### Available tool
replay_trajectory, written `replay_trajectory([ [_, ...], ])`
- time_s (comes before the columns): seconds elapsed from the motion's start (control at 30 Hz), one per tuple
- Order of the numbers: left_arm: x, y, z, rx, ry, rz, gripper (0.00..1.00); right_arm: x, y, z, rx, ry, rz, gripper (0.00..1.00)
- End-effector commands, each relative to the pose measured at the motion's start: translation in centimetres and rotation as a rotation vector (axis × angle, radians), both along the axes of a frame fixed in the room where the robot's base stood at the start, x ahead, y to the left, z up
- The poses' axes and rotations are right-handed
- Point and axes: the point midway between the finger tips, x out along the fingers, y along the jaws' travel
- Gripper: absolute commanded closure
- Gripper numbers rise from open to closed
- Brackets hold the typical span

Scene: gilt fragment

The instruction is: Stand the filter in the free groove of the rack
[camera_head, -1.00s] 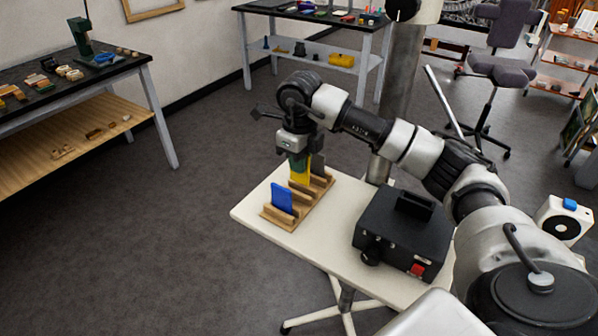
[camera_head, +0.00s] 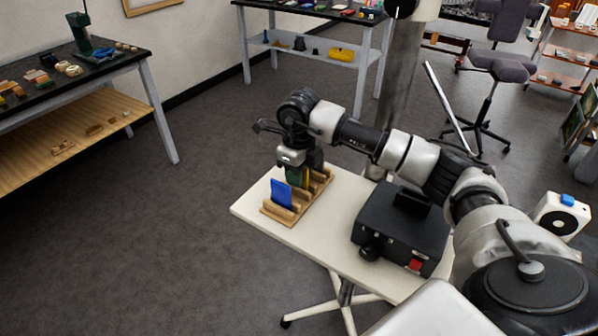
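The wooden rack (camera_head: 269,213) stands on the small cream table. A blue filter (camera_head: 282,193) stands upright in its near groove. A yellow filter (camera_head: 306,177) stands farther back and shows only as a sliver. My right gripper (camera_head: 296,168) points down over the rack and appears shut on a green filter (camera_head: 297,178); its fingertips are hard to make out. The green filter is between the blue and yellow ones, low at the rack. Its lower edge is hidden, so I cannot tell whether it touches the groove floor. My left gripper is not in view.
A black box (camera_head: 400,232) with a knob and red switch sits on the cream table (camera_head: 330,233), right of the rack. The tabletop between them is clear. A grey post (camera_head: 398,90) rises behind the table. Workbenches stand at the left and back.

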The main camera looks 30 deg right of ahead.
Motion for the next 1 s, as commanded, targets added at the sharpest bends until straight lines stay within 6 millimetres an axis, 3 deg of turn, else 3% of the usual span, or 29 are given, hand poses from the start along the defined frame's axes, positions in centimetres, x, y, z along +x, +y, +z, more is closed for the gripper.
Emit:
replay_trajectory([
  [0.33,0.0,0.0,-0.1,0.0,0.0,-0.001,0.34,0.1,0.0,1.3,0.0,-0.004,-0.001,0.67],
  [0.8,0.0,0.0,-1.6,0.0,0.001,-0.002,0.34,0.1,0.0,10.6,0.001,-0.004,0.0,0.67],
  [1.0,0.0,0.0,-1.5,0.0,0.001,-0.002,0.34,0.0,0.0,12.2,0.0,-0.001,-0.001,0.67],
])
